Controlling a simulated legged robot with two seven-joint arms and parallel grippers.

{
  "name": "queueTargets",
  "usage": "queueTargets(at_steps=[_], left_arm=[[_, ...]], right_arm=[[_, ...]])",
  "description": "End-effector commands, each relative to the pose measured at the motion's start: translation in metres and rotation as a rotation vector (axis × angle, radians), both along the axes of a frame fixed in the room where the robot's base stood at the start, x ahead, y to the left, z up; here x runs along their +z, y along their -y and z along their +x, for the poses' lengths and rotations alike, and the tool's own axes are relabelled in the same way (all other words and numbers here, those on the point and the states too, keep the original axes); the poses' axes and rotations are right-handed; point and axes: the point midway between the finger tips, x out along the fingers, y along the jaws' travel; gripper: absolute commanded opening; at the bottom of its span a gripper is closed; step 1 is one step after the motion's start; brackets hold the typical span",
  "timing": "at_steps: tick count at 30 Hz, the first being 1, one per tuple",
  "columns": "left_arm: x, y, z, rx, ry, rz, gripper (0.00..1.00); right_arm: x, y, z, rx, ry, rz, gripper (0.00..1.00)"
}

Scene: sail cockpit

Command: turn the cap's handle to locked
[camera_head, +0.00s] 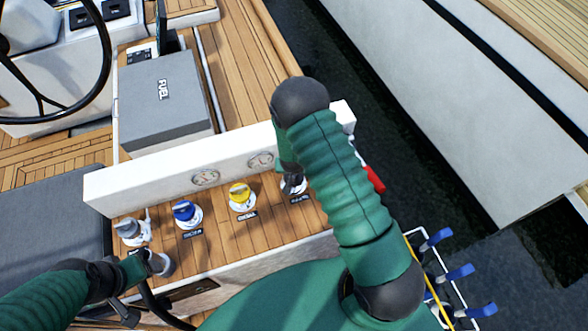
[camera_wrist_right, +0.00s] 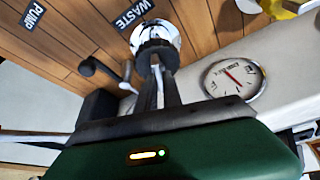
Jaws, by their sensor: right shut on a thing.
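The chrome cap (camera_wrist_right: 155,38) beside the WASTE label is at the top middle of the right wrist view. In the head view this cap (camera_head: 293,187) is on the wooden deck strip, partly hidden by my right arm. My right gripper (camera_wrist_right: 160,80) is shut on the cap's upright handle, which is mostly hidden between the fingers. I cannot read a locked mark. My left gripper (camera_head: 152,264) is low at the left in the head view, near the front of the strip; its fingers are not clear.
Yellow (camera_head: 240,196), blue (camera_head: 184,212) and grey (camera_head: 131,231) caps stand in the same row. A white gauge panel (camera_head: 140,188) runs behind them. A grey FUEL box (camera_head: 165,105) is farther back. Dark water (camera_head: 375,125) lies to the right.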

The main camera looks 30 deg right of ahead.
Motion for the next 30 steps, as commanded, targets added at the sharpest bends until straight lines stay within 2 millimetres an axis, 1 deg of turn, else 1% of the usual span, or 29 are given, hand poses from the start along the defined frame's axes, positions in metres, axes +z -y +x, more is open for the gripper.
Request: queueTargets(at_steps=[1, 6, 12, 26, 27, 30], left_arm=[[0.0003, 0.0, 0.0, 0.0, 0.0, 0.0, 0.74], [0.0012, 0.0, 0.0, 0.0, 0.0, 0.0, 0.74], [0.0016, 0.0, 0.0, 0.0, 0.0, 0.0, 0.74], [0.0015, 0.0, -0.0001, 0.0, 0.0, 0.0, 0.74], [0.0015, 0.0, -0.0001, 0.0, 0.0, 0.0, 0.74], [0.0015, 0.0, -0.0001, 0.0, 0.0, 0.0, 0.74]], right_arm=[[-0.0019, -0.004, -0.0018, -0.02, -0.007, 0.003, 0.0], [-0.0019, -0.0043, -0.0012, -0.096, -0.007, 0.005, 0.0], [-0.0026, -0.0048, -0.0019, -0.142, -0.009, 0.006, 0.0], [-0.0033, -0.0055, -0.0018, -0.152, -0.011, 0.008, 0.0], [-0.0033, -0.0054, -0.0018, -0.152, -0.01, 0.007, 0.15], [-0.0026, -0.0045, -0.0011, -0.152, -0.008, 0.006, 0.28]])
